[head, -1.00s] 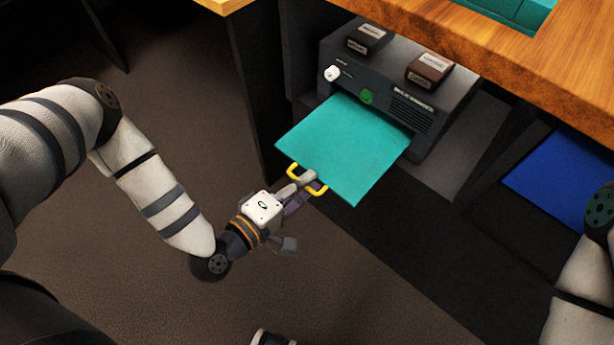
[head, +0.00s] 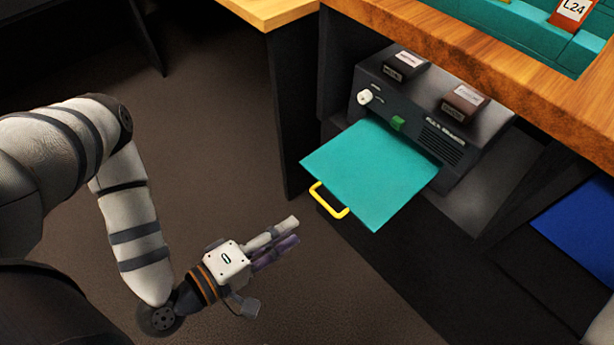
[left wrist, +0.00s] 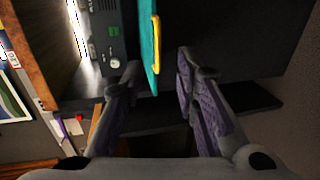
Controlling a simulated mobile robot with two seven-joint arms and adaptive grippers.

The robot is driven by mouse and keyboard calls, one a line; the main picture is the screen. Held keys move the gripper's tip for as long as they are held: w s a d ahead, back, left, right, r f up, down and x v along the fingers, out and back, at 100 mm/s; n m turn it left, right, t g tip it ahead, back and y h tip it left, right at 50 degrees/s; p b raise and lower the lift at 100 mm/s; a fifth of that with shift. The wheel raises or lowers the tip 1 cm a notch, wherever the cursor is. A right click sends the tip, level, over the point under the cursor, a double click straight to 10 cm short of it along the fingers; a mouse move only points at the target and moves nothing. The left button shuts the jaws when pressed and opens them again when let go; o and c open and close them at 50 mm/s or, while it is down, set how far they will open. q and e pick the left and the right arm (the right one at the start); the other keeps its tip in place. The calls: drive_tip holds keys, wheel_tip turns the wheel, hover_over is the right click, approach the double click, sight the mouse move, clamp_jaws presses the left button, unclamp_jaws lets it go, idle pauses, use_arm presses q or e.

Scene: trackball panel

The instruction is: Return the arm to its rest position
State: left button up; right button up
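My left gripper (head: 283,238) is in the head view, off to the lower left of the yellow handle (head: 329,201). It is clear of the handle, with free space between them. In the left wrist view its two fingers (left wrist: 158,88) stand apart with nothing between them, and the yellow handle (left wrist: 156,46) shows ahead. The handle sits on the front edge of a teal tray (head: 370,175) that sticks out from a dark grey device (head: 434,110). My right gripper is not in view.
A wooden desk top (head: 440,40) overhangs the device. A blue panel (head: 582,222) is at the right. A dark cabinet side (head: 296,110) stands left of the device. The floor (head: 215,150) around my left arm is open.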

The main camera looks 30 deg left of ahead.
use_arm(q)
drive_tip(key=shift+s+a+r, duration=0.1)
drive_tip(key=shift+s+a, duration=0.1)
drive_tip(key=shift+s, duration=0.4)
drive_tip(key=s+d+f+m+g+p, duration=0.3)
drive_tip(key=s+d+m+g+p, duration=0.25)
drive_tip(key=s+m+g, duration=0.55)
drive_tip(key=s+a+r+m+g+y, duration=0.1)
drive_tip(key=s+a+g+y, duration=0.1)
drive_tip(key=s+a, duration=0.3)
drive_tip(key=s+a+r+m+g+y+p, duration=0.1)
drive_tip(key=s+a+r+g+y, duration=0.1)
drive_tip(key=s+a, duration=0.3)
drive_tip(key=shift+a+m+g+y, duration=0.3)
drive_tip(key=shift+g+y, duration=0.3)
drive_tip(key=shift+g, duration=0.3)
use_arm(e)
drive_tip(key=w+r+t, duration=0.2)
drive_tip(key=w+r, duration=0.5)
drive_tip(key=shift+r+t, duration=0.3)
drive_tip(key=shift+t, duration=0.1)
